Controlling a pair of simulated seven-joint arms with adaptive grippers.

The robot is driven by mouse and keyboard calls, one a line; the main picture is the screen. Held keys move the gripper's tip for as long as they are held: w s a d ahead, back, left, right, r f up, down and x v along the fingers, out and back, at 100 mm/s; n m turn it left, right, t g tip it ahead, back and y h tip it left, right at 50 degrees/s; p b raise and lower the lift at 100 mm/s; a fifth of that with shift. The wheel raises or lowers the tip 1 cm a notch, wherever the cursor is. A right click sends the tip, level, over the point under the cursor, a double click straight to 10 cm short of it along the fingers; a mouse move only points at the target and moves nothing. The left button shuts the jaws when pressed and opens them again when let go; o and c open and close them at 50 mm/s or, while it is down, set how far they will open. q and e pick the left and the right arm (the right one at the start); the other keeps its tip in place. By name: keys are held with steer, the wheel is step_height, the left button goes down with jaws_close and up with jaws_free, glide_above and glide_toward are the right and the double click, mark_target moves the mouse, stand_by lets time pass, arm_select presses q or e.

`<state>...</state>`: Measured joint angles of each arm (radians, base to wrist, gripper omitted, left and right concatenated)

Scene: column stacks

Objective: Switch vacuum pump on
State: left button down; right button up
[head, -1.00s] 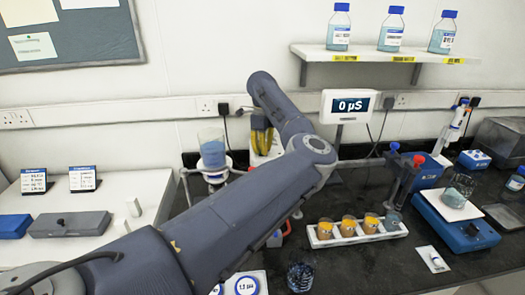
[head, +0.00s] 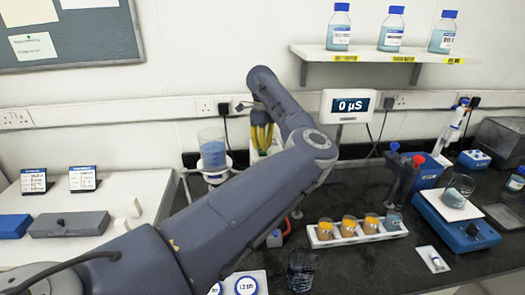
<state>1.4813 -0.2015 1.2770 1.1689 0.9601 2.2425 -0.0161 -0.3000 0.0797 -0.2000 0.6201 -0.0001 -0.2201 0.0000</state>
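My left arm reaches across the middle of the head view, bent at the elbow, with its far end near the back wall. The small tip of my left gripper (head: 243,106) shows in front of the wall sockets, too small to tell open from shut. I cannot clearly pick out the vacuum pump or its switch. A blue box (head: 427,172) stands on the bench behind a clamp stand, and a small blue and red item (head: 276,238) is partly hidden by my arm. My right gripper is not in view.
A white rack (head: 352,235) of orange and blue-grey beakers stands on the dark bench. A blue balance (head: 462,232) with a beaker is to its right. A display (head: 350,106) reads 0 µS. A filled column (head: 212,150) and yellow objects (head: 262,133) stand behind my arm.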

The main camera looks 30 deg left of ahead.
mark_target(263, 152)
arm_select(q)
steer(key=shift+r, duration=2.3)
